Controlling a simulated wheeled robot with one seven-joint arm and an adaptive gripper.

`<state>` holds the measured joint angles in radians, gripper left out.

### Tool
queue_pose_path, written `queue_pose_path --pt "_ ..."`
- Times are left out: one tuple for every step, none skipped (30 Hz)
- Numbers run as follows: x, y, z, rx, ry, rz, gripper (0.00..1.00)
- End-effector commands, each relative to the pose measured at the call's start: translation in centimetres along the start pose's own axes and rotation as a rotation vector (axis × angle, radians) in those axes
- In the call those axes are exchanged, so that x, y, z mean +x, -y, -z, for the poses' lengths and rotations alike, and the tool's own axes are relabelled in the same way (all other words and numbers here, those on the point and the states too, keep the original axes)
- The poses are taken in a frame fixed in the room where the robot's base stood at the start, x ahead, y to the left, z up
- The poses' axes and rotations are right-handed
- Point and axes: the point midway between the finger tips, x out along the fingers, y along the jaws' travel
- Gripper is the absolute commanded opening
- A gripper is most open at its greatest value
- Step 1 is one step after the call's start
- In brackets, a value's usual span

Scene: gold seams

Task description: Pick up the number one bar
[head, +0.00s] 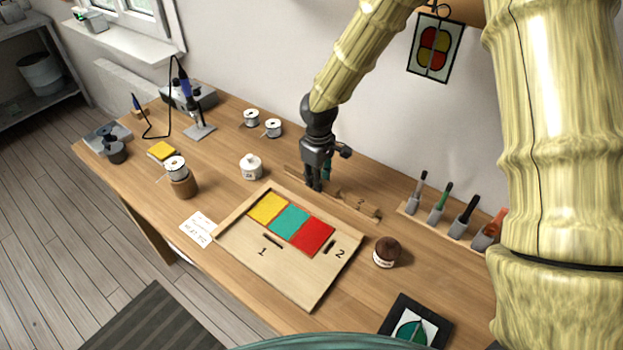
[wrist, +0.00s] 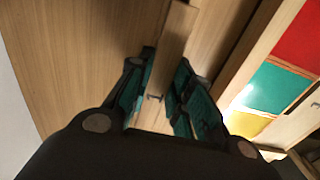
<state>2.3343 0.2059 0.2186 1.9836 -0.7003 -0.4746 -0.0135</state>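The number one bar (wrist: 176,35) is a narrow wooden strip with a dark "1" on it. In the wrist view it runs between the two teal finger pads of my gripper (wrist: 166,62). The pads sit close along both its sides; I cannot tell whether they press on it. In the head view my gripper (head: 314,187) points down at the back of the bench, and its fingers partly hide this bar. The number two bar (head: 360,203), marked "2", lies just to the right near the wall.
A wooden board (head: 290,277) with yellow, teal and red panes (head: 289,222) lies in front of my gripper. A white jar (head: 251,167) stands to the left and a brown jar (head: 386,251) to the right. A tool rack (head: 445,227) stands at the back right.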

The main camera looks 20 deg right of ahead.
Motion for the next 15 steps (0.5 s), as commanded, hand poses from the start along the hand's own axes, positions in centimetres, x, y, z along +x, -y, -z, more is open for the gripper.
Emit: queue_pose_path --pt "0.00 0.01 0.00 0.000 0.000 0.000 0.00" --pt "0.00 0.01 0.00 0.000 0.000 0.000 0.00" --pt "-0.01 0.00 0.01 0.000 0.000 0.000 0.00" --pt "-0.01 0.00 0.01 0.000 0.000 0.000 0.00" --pt "-0.01 0.00 0.01 0.000 0.000 0.000 0.00" --pt "-0.01 0.00 0.00 0.000 0.000 0.000 0.00" --pt "-0.01 0.00 0.01 0.000 0.000 0.000 0.00" --pt "-0.02 0.00 0.01 0.000 0.000 0.000 0.00" --pt "-0.04 0.00 0.01 0.000 0.000 0.000 0.00" --pt "-0.07 0.00 0.01 0.000 -0.001 0.000 0.00" --pt "-0.11 -0.01 0.01 0.000 -0.001 0.000 0.00" --pt "-0.21 -0.02 0.01 0.001 -0.001 0.001 0.00" --pt "-0.30 -0.03 0.01 0.001 -0.002 0.001 0.00" --pt "-0.43 -0.04 0.02 0.001 -0.002 0.001 0.00" --pt "-0.77 -0.05 0.04 0.001 -0.002 -0.001 0.00"
